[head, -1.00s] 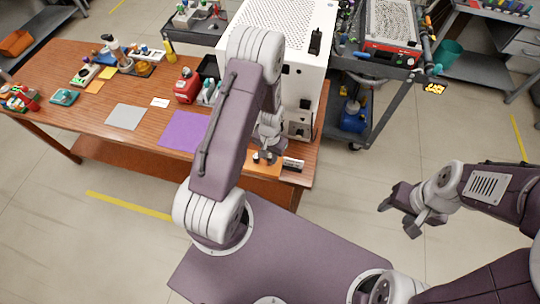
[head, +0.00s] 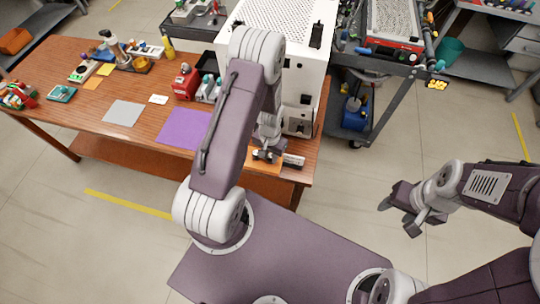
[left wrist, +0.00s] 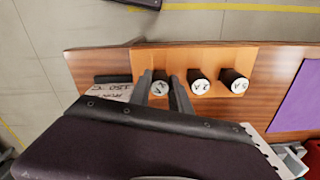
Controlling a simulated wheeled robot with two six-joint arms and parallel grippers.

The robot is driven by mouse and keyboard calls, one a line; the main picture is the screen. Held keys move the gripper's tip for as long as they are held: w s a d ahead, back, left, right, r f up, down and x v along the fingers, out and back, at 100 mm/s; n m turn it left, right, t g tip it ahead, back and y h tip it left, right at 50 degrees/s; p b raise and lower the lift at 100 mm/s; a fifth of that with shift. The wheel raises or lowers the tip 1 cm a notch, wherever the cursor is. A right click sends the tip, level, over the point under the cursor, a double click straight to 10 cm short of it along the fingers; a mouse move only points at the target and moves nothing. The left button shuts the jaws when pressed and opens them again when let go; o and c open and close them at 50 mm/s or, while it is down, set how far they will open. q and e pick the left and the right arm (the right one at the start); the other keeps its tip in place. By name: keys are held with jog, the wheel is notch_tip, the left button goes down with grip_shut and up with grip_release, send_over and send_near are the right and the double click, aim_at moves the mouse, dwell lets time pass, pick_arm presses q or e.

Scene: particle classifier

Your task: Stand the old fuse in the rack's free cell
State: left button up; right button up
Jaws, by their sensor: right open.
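Several short dark fuses with pale, marked tops stand upright in a row on an orange mat (left wrist: 215,62) at the table's edge. In the left wrist view, one fuse (left wrist: 160,88) is between the two fingers of my left gripper (left wrist: 161,84). Two more, the middle fuse (left wrist: 199,84) and the end fuse (left wrist: 232,80), stand beside it. The fingers lie close along both sides of the first fuse; whether they grip it is unclear. In the head view, my left gripper (head: 266,155) is low over the mat. My right gripper (head: 406,217) is open and empty over the floor. I cannot make out a rack.
A dark bar (left wrist: 112,79) and a pale label (left wrist: 112,91) lie beside the fuses. The white machine (head: 300,75) stands just behind my left gripper. A purple sheet (head: 182,130) and a red device (head: 186,82) are to the left. The floor around my right gripper is clear.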

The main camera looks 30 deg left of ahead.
aim_at(270, 156)
pick_arm(q)
jog(key=o, duration=0.5)
jog(key=shift+r, duration=0.1)
notch_tip(270, 156, up, 9)
dwell(0.7)
